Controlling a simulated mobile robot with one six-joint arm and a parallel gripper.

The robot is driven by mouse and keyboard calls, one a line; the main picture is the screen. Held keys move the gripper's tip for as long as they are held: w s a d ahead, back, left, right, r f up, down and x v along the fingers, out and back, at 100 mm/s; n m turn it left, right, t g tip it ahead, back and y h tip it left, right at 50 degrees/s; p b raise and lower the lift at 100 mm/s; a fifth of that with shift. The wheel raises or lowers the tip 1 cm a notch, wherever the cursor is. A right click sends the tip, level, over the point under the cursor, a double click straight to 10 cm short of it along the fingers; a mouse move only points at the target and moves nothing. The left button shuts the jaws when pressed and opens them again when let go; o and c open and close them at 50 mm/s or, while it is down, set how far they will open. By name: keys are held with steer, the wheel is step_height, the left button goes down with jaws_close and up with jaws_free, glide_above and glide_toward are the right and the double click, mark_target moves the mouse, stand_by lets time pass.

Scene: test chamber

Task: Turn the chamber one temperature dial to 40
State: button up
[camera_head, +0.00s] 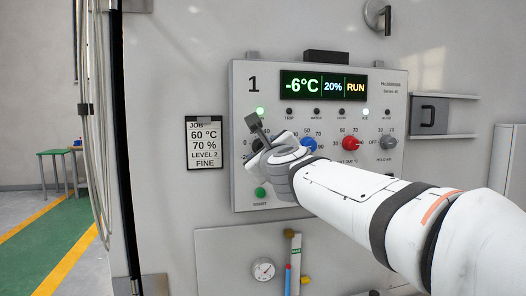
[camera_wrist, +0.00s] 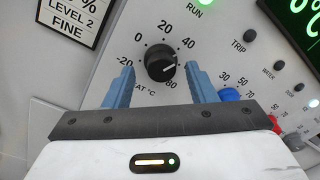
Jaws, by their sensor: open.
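The chamber one temperature dial (camera_wrist: 160,62) is a black knob on a scale marked from -20 upward. Its white mark points right and slightly down in the wrist view, between 40 and the last label. My gripper (camera_wrist: 160,74) is open, with one blue finger left of the knob and one right of it. Whether the fingers touch the knob cannot be told. In the head view my gripper (camera_head: 266,142) mostly hides the dial. The panel marked 1 (camera_head: 250,200) has a display (camera_head: 323,86) reading -6°C, 20% and RUN.
A blue knob (camera_head: 308,145), a red knob (camera_head: 350,143) and a grey knob (camera_head: 388,142) sit right of the dial. A green start button (camera_head: 260,192) is below. A job card (camera_head: 205,143) reading 60 °C, 70 % hangs left of the panel.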

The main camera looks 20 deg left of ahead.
steer(key=v, duration=0.7)
steer(key=shift+s, duration=0.2)
steer(key=shift+d, duration=0.1)
steer(key=s+d+f+n+g+h+p, duration=0.2)
steer(key=s+d+f+n+g, duration=0.15)
steer(key=d+f+n, duration=0.55)
steer(key=s+d+f+n+g+h+p, duration=0.2)
steer(key=d+f+n+g+p, duration=0.15)
steer(key=d+f+n, duration=0.55)
steer(key=s+d+f+n+g+h+p, duration=0.1)
steer(key=s+d+f+n+g+h, duration=0.3)
steer(key=s+d+f, duration=0.9)
steer(key=shift+s+f+n+g+h, duration=0.35)
steer(key=shift+s+f+g, duration=0.3)
steer(key=shift+g, duration=0.55)
